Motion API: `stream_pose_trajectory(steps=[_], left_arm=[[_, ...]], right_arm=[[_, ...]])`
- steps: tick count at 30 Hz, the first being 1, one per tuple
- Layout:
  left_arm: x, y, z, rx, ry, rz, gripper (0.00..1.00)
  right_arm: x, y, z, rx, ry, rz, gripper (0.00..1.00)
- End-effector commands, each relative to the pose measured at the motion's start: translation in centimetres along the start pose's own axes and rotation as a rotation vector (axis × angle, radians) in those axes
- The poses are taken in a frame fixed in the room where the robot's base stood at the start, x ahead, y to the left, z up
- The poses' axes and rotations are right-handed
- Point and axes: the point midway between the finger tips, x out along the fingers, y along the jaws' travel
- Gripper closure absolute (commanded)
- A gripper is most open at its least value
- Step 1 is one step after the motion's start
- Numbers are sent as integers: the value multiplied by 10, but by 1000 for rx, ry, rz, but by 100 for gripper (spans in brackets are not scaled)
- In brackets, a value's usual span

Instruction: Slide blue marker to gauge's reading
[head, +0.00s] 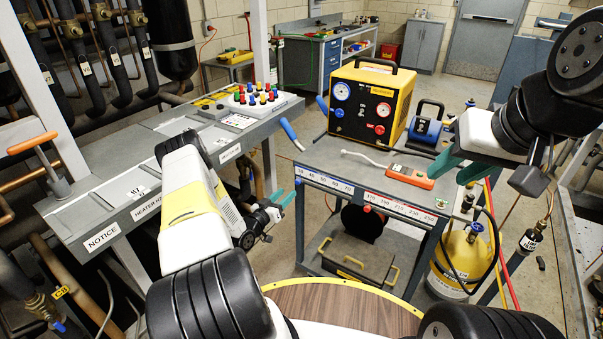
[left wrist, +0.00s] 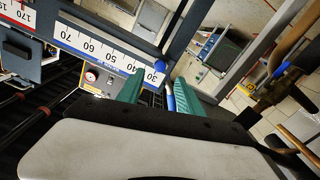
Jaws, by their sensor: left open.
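The blue marker (head: 299,172) is at the low end of the blue-edged scale on the cart's front edge, by the 30. In the left wrist view it is a round blue knob (left wrist: 159,67) beside the 30, just beyond my fingertips. The blue gauge (head: 342,90) is on the yellow and black machine; its needle is too small to read. My left gripper (head: 278,197) is open in front of the cart's left corner; its teal fingers (left wrist: 161,84) show apart, not touching the marker. My right gripper (head: 459,168) is open and empty above the cart's right side.
The red marker (head: 367,208) sits on the scale's red half. An orange tool (head: 410,176) lies on the cart top, right of the middle. A blue rod (left wrist: 170,98) shows between my left fingers. A yellow cylinder (head: 459,262) stands right of the cart. A grey bench (head: 110,205) lies left.

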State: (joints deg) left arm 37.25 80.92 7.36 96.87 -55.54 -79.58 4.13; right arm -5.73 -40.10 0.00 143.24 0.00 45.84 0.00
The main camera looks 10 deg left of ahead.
Motion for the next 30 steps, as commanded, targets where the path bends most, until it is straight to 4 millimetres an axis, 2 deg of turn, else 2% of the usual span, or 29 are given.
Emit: stream_pose_trajectory(steps=[15, 19, 26, 30], left_arm=[[69, 0, 0, 0, 2, 1, 57], [76, 0, 0, 0, 2, 0, 57], [76, 0, 0, -1, 1, 0, 57], [76, 0, 0, 0, 1, 0, 81]], right_arm=[[0, 0, 0, 0, 0, 0, 64], [0, 0, 0, 0, 0, 0, 64], [0, 0, 0, 0, 0, 0, 64], [0, 0, 0, 0, 0, 0, 64]])
